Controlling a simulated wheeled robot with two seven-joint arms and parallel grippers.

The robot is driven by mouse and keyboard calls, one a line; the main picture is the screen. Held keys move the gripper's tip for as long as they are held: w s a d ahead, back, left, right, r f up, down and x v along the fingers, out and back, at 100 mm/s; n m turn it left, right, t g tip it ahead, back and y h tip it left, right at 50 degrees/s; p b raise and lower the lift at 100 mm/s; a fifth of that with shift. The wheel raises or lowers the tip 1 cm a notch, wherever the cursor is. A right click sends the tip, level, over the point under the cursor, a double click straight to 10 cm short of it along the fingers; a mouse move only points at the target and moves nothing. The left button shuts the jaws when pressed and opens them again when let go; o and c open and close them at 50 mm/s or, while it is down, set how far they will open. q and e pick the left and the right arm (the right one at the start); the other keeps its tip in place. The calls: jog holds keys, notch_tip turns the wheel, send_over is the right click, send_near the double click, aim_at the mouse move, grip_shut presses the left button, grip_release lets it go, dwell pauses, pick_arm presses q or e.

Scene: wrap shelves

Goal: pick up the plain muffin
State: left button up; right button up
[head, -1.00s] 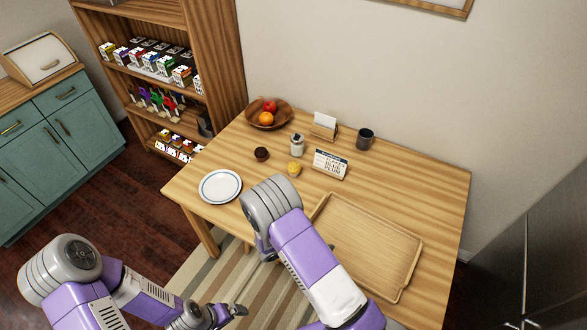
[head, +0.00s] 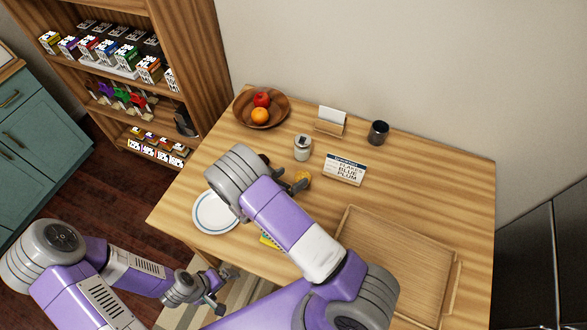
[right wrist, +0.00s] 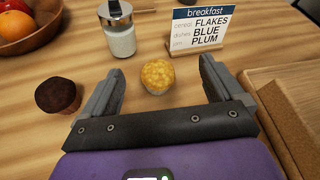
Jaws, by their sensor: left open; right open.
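The plain muffin, yellow and round, stands on the wooden table. In the right wrist view the plain muffin (right wrist: 157,76) lies between the two spread fingers of my right gripper (right wrist: 162,66), with a gap on each side. In the head view the plain muffin (head: 303,179) shows beside my right gripper (head: 290,180), partly covered by it. A dark chocolate muffin (right wrist: 58,95) stands to the left, outside the left finger. My right gripper is open and empty. My left gripper (head: 218,290) is open and empty, low at the table's front left.
A breakfast sign (head: 345,169) and a glass jar (head: 303,148) stand behind the plain muffin. A fruit bowl (head: 282,108), card holder (head: 330,127) and dark mug (head: 378,132) are farther back. A white plate (head: 212,216) is left, a wooden tray (head: 390,250) right.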

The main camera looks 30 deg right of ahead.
notch_tip(320, 180, down, 6)
jog(key=b, duration=0.6)
jog(key=shift+f, duration=0.15)
jog(key=x, duration=0.7)
jog(key=shift+d+f+b, duration=0.2)
jog(key=shift+d+b, duration=0.1)
jog(key=shift+b, duration=0.05)
jog(key=c, duration=1.1)
jog(key=shift+o, duration=0.2)
jog(key=shift+r, duration=0.1)
